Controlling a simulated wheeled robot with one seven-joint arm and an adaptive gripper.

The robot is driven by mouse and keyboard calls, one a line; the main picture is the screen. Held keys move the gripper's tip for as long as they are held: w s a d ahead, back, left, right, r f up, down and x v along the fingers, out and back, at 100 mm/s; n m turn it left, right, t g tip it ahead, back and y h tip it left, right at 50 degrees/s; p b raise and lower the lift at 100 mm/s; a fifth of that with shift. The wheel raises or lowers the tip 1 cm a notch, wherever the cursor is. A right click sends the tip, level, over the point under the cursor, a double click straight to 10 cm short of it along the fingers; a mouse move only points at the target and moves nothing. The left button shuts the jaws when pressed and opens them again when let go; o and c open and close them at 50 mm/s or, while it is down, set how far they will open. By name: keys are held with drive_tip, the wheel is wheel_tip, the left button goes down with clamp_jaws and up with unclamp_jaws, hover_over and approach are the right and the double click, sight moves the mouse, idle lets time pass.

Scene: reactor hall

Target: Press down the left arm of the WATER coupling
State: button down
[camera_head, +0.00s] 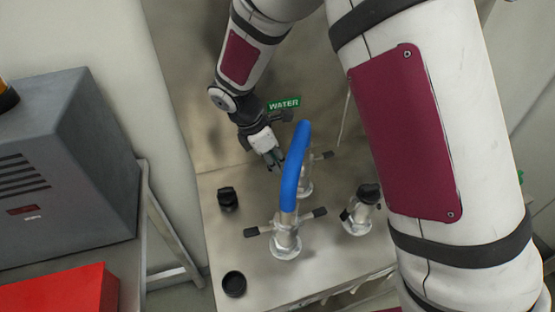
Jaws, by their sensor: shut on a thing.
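The green WATER label (284,104) is on the back panel. Below it stands the rear metal coupling (305,184), partly hidden behind the blue hose (297,165). Its right arm (322,156) sticks out to the right with a dark grip. My gripper (274,163) points down just left of this coupling, where its left arm lies. The fingers are shut on that left arm, which they mostly hide. The exact contact is too small to see.
A front coupling (286,242) with two side arms carries the hose's near end. A capped fitting (358,213) stands at right. A black cap (234,284) and a black fitting (228,199) are at left. A grey box (70,165) and red box (62,295) stand farther left.

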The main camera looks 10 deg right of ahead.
drive_tip(key=shift+a+f, duration=0.1)
drive_tip(key=shift+a+f+h+b, duration=0.3)
drive_tip(key=shift+h+b, duration=0.25)
drive_tip(key=shift+h, duration=0.25)
drive_tip(key=h, duration=0.1)
drive_tip(key=f+h+b, duration=0.1)
drive_tip(key=shift+a+t+h, duration=0.15)
drive_tip(key=shift+t+h, duration=0.15)
drive_tip(key=shift+t, duration=0.1)
drive_tip(key=f+h+b, duration=0.1)
drive_tip(key=h, duration=0.1)
drive_tip(key=h+b, duration=0.1)
drive_tip(key=h, duration=0.1)
drive_tip(key=shift+f+t+b, duration=0.3)
drive_tip(key=shift+f+t, duration=0.1)
drive_tip(key=shift+s+f+h+b, duration=0.1)
drive_tip(key=shift+f+h+b, duration=0.2)
drive_tip(key=shift+h+b, duration=0.45)
drive_tip(key=shift+t+h, duration=0.25)
drive_tip(key=shift+t, duration=0.05)
drive_tip(key=c, duration=1.5)
unclamp_jaws()
